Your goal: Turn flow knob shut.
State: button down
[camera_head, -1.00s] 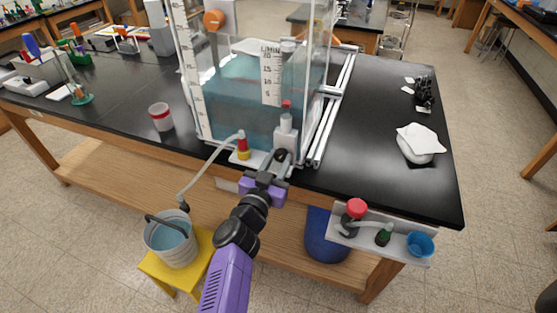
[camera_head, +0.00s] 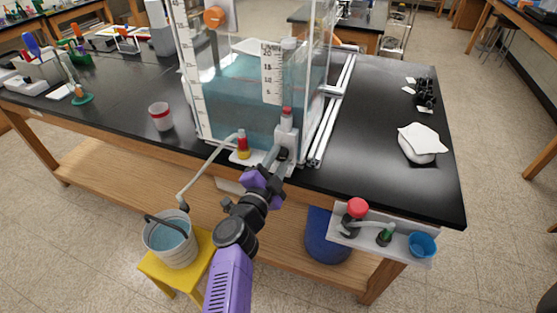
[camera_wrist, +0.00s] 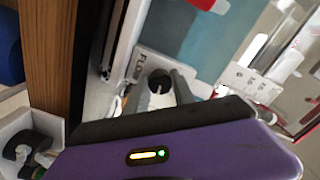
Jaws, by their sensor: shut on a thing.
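The flow knob (camera_head: 283,153) is small and black, low on the front of the clear water tank (camera_head: 228,100), below a red-capped fitting (camera_head: 287,120). In the wrist view the black knob (camera_wrist: 160,82) shows beside a plate with partly hidden "FLOW" lettering (camera_wrist: 138,66). My gripper (camera_head: 278,158) is shut on the knob, its grey fingers on either side. The purple gripper body is tilted and hides part of the knob's surroundings. The knob's exact angle is hard to read.
A red-and-yellow valve (camera_head: 243,145) with a hose stands just left of my gripper. The hose leads to a bucket (camera_head: 172,240) on a yellow stool (camera_head: 178,281). A shelf (camera_head: 381,240) with a red knob and blue cup is at right. The right tabletop is mostly clear.

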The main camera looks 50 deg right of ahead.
jog(key=shift+m, duration=1)
jog(key=c, duration=1.1)
grip_release()
jog(key=shift+o, duration=0.2)
jog(key=b+v, duration=0.2)
jog(key=v, duration=0.5)
jog(key=shift+s+a, duration=0.2)
jog(key=shift+a, duration=0.15)
jog(key=shift+w, duration=0.1)
